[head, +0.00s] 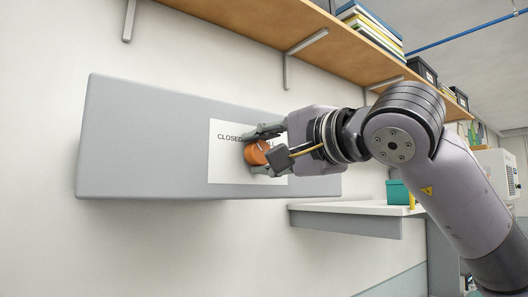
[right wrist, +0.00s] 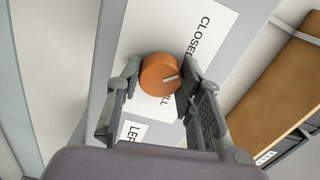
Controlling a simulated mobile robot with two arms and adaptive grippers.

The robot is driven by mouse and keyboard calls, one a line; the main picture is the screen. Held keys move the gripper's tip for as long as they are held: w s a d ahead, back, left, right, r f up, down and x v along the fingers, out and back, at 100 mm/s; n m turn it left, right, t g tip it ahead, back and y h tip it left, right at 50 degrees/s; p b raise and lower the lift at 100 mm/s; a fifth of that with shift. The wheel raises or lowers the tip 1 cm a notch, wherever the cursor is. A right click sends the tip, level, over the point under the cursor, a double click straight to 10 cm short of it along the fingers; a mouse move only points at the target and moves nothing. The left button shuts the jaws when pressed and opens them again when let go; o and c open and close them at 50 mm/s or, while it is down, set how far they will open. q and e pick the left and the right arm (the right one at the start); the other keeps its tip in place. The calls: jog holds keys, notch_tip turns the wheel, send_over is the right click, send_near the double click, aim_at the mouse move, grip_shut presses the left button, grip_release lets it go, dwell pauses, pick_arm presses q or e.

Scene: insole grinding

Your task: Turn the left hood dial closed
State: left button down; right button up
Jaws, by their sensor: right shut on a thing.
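The orange hood dial (head: 256,153) is on a grey wall panel, over a white label card (head: 222,165) marked "CLOSED". My right gripper (head: 262,150) is shut on the dial, one finger on each side. In the right wrist view the dial (right wrist: 157,72) sits between the fingertips (right wrist: 161,70). Its pale pointer mark is at its right side there, towards one finger and away from the word "CLOSED". A second word on the card is partly hidden by the finger. A small card (right wrist: 131,132) below starts with "LEF". My left gripper is not in view.
The grey panel (head: 140,140) stands out from a white wall. A wooden shelf (head: 260,35) with books and boxes runs above it. A pale ledge (head: 345,207) with a teal container (head: 398,192) is at the lower right. The space below the panel is clear.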

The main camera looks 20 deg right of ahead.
jog(key=shift+f+n, duration=0.15)
jog(key=shift+n, duration=0.35)
jog(key=o, duration=1.2)
jog(key=shift+s, duration=0.1)
jog(key=shift+c, duration=0.2)
jog(key=v, duration=1.2)
